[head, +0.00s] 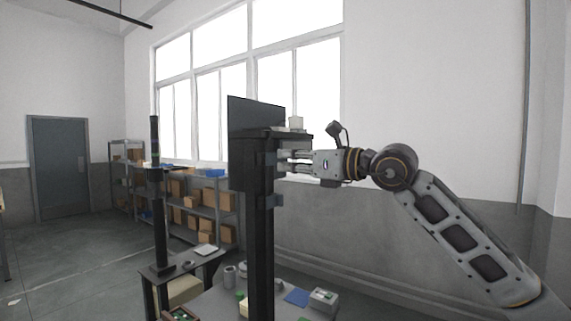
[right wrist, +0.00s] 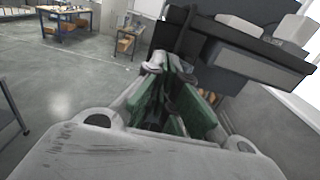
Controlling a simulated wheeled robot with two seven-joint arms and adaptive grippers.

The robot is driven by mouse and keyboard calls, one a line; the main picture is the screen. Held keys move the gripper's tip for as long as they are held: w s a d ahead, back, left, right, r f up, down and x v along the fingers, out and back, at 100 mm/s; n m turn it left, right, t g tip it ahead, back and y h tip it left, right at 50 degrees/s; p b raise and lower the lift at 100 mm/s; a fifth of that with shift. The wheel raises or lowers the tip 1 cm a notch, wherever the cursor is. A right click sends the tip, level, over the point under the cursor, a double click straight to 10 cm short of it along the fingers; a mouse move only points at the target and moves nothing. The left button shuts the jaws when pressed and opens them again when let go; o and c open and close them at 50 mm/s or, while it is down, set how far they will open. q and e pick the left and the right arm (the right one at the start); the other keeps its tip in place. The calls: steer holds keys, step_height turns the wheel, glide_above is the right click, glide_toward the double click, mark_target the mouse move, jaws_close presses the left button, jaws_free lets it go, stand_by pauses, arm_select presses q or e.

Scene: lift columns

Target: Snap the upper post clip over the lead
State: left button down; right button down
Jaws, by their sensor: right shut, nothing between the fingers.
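A tall dark post (head: 259,235) stands in the middle of the head view, with a flat top. A small grey-blue clip (head: 270,165) sits high on its right side, and a similar lower clip (head: 274,201) sits below it. My right gripper (head: 282,161) comes in from the right, level with the upper clip, with its fingertips at or very near it; contact cannot be told. In the right wrist view its green-padded fingers (right wrist: 172,80) are shut and empty beside the dark post parts. I cannot make out the lead clearly. My left gripper is out of view.
A dark panel (head: 254,113) and a small white item (head: 296,123) are at the post's top. A thinner dark column (head: 160,215) stands to the left on a small table. Shelves (head: 190,205) stand behind.

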steer(key=shift+b+v, duration=0.65)
steer(key=shift+v, duration=0.6)
steer(key=shift+w+d, duration=0.1)
steer(key=shift+w, duration=0.05)
steer(key=shift+w+d+p, duration=0.3)
steer(key=shift+w+d, duration=0.25)
steer(key=shift+w, duration=0.25)
steer(key=shift+p+x, duration=0.45)
steer(key=shift+x, duration=0.75)
stand_by(0.4)
steer(key=shift+s+d, duration=0.15)
stand_by(0.4)
steer(key=shift+s+d+b, duration=0.3)
steer(key=shift+s+b, duration=0.05)
steer(key=shift+b, duration=0.2)
steer(key=shift+b+v, duration=0.35)
steer(key=shift+v, duration=0.4)
steer(key=shift+b+v, duration=0.9)
steer(key=shift+v, duration=1.05)
